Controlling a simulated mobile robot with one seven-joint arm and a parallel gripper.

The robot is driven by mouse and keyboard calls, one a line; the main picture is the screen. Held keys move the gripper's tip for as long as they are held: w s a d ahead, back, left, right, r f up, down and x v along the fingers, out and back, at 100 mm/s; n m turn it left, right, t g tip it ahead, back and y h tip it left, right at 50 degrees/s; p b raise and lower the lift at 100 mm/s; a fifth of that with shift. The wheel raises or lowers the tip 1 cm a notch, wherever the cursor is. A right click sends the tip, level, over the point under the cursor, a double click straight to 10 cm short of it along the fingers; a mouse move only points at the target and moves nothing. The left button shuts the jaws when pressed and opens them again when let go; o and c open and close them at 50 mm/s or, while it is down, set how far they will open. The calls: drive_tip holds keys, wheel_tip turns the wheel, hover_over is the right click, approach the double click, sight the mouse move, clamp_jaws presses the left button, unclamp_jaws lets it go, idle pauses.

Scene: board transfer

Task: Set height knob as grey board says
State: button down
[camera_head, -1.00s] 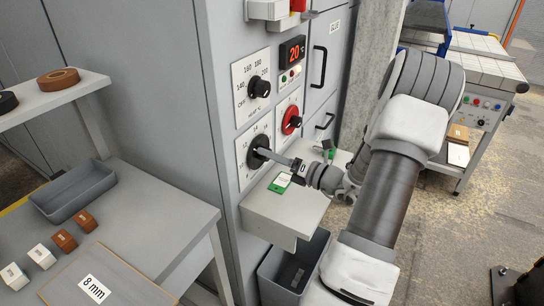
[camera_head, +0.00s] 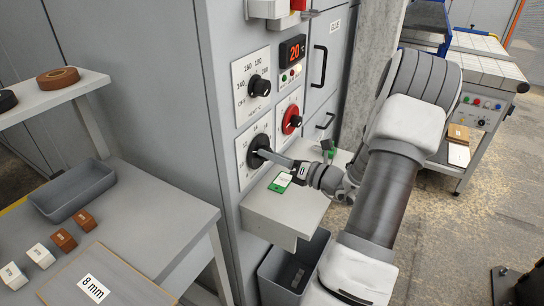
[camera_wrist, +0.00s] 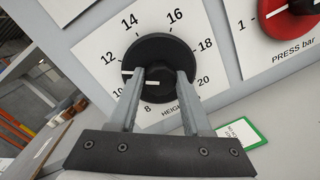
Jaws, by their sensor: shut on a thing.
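The black height knob (camera_wrist: 160,60) fills the middle of the wrist view, on a white plate marked 8 to 20. A white mark at the knob's left edge points between 10 and 12. The knob (camera_head: 259,150) also shows low on the grey cabinet in the head view. My gripper (camera_wrist: 160,78) is shut on the knob's grip, one finger on each side. It also shows in the head view (camera_head: 266,154), reaching in from the right. A grey-brown board (camera_head: 125,272) lies on the table at the lower left, with a white label reading "8 mm".
A red pressure knob (camera_head: 291,120) and a black temperature knob (camera_head: 259,87) sit above the height knob. A small shelf (camera_head: 285,215) with a green-edged card (camera_head: 280,183) juts out below. The table also holds a grey tray (camera_head: 75,190) and several small blocks.

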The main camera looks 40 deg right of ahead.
drive_tip(key=shift+f+n+y+b, duration=0.1)
drive_tip(key=shift+n+y+b, duration=0.3)
drive_tip(key=shift+n+b, duration=2.95)
drive_tip(key=shift+f+n+y+b, duration=0.1)
drive_tip(key=shift+n+y+b, duration=0.3)
drive_tip(key=shift+n+b, duration=2.9)
drive_tip(key=n+p, duration=0.3)
drive_tip(key=n, duration=0.1)
drive_tip(key=shift+r, duration=0.1)
drive_tip(key=c, duration=0.6)
unclamp_jaws()
drive_tip(key=shift+s, duration=0.1)
drive_tip(key=p+v, duration=0.3)
drive_tip(key=v, duration=1.4)
drive_tip(key=shift+s, duration=0.15)
